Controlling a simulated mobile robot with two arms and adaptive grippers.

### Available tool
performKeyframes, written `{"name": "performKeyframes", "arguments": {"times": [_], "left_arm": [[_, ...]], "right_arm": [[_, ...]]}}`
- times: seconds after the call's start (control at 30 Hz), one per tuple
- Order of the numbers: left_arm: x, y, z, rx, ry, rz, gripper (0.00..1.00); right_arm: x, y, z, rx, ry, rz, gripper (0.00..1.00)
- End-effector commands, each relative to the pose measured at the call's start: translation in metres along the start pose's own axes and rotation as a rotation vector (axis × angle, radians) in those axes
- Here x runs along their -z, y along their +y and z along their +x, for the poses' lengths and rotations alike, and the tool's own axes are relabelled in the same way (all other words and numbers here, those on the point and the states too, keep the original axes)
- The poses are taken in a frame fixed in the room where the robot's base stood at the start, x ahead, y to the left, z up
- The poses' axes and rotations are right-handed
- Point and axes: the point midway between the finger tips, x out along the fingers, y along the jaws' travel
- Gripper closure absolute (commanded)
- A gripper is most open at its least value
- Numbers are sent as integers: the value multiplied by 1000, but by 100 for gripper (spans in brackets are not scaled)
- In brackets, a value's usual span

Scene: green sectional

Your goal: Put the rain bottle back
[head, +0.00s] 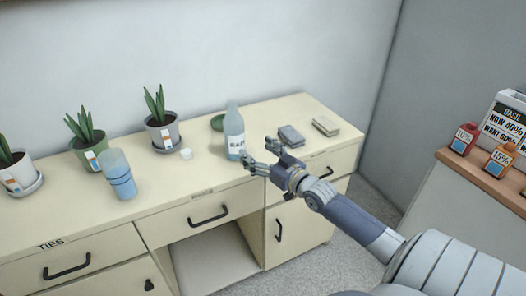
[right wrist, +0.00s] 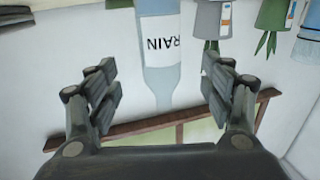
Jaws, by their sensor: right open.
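The rain bottle (head: 234,133) is a pale blue-grey bottle with a white label, standing upright on the cream cabinet top (head: 210,178). My right gripper (head: 258,154) is open just to the right of and in front of the bottle in the head view. In the right wrist view, which is upside down, the bottle (right wrist: 160,75) with its RAIN label shows between the two spread fingers. The fingers appear apart from it. My left gripper is not in view.
Potted plants (head: 163,134) and a blue-banded cup (head: 119,178) stand to the left. A small white cap (head: 186,154) and a green dish (head: 218,122) are near the bottle. Two small boxes (head: 291,136) (head: 326,126) lie to the right. A separate counter (head: 475,172) holds small bottles and a sign.

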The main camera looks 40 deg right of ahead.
Motion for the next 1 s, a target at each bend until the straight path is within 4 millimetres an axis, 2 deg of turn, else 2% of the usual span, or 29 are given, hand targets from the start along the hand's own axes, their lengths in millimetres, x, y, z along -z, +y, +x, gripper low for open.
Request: {"name": "performKeyframes", "arguments": {"times": [0.27,0.33,0.47,0.57,0.67,0.7,0.77,0.8,0.87,0.9,0.97,1.0], "left_arm": [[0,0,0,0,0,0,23],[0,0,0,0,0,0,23],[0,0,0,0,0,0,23],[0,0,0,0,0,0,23],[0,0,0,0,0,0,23],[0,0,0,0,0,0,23],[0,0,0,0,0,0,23],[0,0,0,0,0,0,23],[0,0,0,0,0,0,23],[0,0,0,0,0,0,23],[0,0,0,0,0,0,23],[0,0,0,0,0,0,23]], "right_arm": [[0,-1,-3,1,0,1,26],[-5,-8,-4,6,-6,3,26],[-31,-46,-10,36,-37,4,26],[-59,-90,-17,65,-75,0,26],[-102,-128,-27,81,-147,-6,26],[-129,-140,-33,80,-195,-11,26],[-173,-145,-43,71,-278,-20,26],[-203,-146,-51,63,-334,-25,26],[-245,-145,-66,52,-416,-33,26],[-275,-145,-79,45,-476,-36,26],[-320,-146,-102,37,-570,-44,26],[-351,-148,-121,33,-636,-47,26]]}}
